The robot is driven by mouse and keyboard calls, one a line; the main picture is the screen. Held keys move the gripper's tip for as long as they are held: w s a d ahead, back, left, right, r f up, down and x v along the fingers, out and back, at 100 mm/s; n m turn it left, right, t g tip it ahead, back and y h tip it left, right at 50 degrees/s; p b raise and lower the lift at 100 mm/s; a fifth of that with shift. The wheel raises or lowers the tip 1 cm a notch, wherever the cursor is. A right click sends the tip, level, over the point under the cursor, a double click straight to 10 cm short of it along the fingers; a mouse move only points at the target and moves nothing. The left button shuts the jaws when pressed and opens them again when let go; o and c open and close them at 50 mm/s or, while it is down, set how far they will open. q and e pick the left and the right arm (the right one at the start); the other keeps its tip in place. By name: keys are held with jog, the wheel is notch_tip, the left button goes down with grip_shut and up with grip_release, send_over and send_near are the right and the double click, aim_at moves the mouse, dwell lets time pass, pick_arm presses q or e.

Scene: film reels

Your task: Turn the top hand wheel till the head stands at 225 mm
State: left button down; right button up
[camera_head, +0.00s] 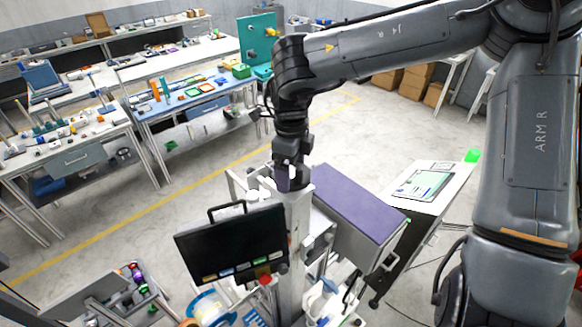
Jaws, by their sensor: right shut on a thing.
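My right gripper (291,178) points down over the top of a pale upright column (297,215) in the lower middle. It is shut on the top hand wheel, which is mostly hidden by the gripper and wrist. The machine's head and any millimetre scale cannot be made out from here. A black display panel (232,243) with coloured buttons and a red knob stands in front of the column, its screen dark. My left gripper is not in view.
A purple-topped box (357,203) stands right of the column. A pale desk with a screen (424,185) is farther right. Workbenches with a blue top (190,103) and loose parts stand at left. Reels and small parts lie along the front edge. Floor between is clear.

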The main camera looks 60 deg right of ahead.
jog(key=shift+m, duration=0.3)
jog(key=m+b, duration=0.1)
jog(key=m, duration=0.7)
jog(key=shift+d+b, duration=0.1)
jog(key=shift+b, duration=0.3)
jog(key=m+b, duration=0.1)
jog(key=m, duration=0.3)
jog(key=shift+s+m+b, duration=0.1)
jog(key=shift+m+b, duration=0.65)
jog(key=shift+m, duration=1.75)
jog(key=o, duration=0.8)
jog(key=shift+c, duration=0.2)
jog(key=shift+r, duration=0.15)
